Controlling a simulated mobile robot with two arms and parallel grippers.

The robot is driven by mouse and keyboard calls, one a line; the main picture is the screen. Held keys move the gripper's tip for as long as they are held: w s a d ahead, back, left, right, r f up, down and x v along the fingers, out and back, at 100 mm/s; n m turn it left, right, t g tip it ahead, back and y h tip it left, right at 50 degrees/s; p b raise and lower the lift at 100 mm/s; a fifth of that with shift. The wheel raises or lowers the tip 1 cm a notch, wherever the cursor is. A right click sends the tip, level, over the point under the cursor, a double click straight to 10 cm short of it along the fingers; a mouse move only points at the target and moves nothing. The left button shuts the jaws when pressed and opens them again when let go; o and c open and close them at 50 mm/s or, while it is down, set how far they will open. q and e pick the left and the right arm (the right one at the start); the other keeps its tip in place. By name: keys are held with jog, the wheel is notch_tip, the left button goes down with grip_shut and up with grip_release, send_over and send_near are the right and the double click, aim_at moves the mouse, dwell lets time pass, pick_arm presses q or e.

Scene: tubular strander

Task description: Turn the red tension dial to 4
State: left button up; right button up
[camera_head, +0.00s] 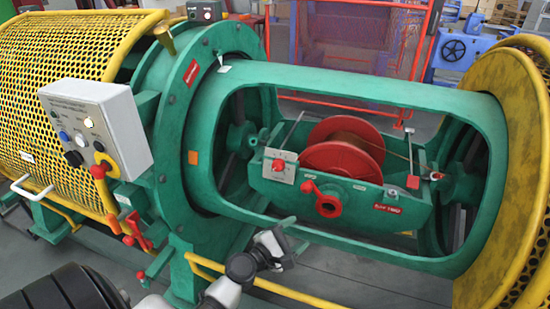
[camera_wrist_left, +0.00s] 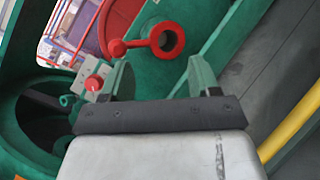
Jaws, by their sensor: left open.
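The red tension dial (camera_head: 278,165) sits on a pale square plate (camera_head: 280,169) at the left end of the green cradle inside the strander's tube. The dial also shows in the left wrist view (camera_wrist_left: 94,82), left of the fingers. Its scale marks are too small to read. My left gripper (camera_head: 290,238) is below the dial in the head view, in front of the tube's lower rim and apart from the dial. In the left wrist view its two fingers (camera_wrist_left: 161,80) are spread with nothing between them. My right gripper is not in view.
A red crank handle (camera_head: 325,202) juts from the cradle right of the dial. A red spool (camera_head: 345,150) sits in the cradle. The green tube frame (camera_head: 345,85) surrounds the opening. A yellow rail (camera_head: 260,283) runs low in front. A control box (camera_head: 97,125) stands left.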

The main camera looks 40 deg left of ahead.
pick_arm(q)
jog(key=w+a+r+n+t+y+p, duration=0.1)
jog(key=w+a+r+n+y+p, duration=0.2)
jog(key=a+n+y, duration=0.6)
jog(key=n+g, duration=0.1)
jog(key=n, duration=0.8)
send_near(276, 167)
jog(key=shift+y, duration=0.3)
jog(key=x, duration=0.4)
jog(key=b+x, duration=0.1)
jog(key=x, duration=0.3)
jog(key=shift+w+d+f+b, duration=0.1)
jog(key=shift+w+d+b, duration=0.05)
jog(key=shift+w+b, duration=0.15)
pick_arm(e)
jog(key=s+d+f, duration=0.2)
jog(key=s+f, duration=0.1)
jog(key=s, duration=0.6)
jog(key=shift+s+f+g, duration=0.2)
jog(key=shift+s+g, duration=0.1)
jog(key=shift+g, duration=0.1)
pick_arm(q)
jog(key=c, duration=0.9)
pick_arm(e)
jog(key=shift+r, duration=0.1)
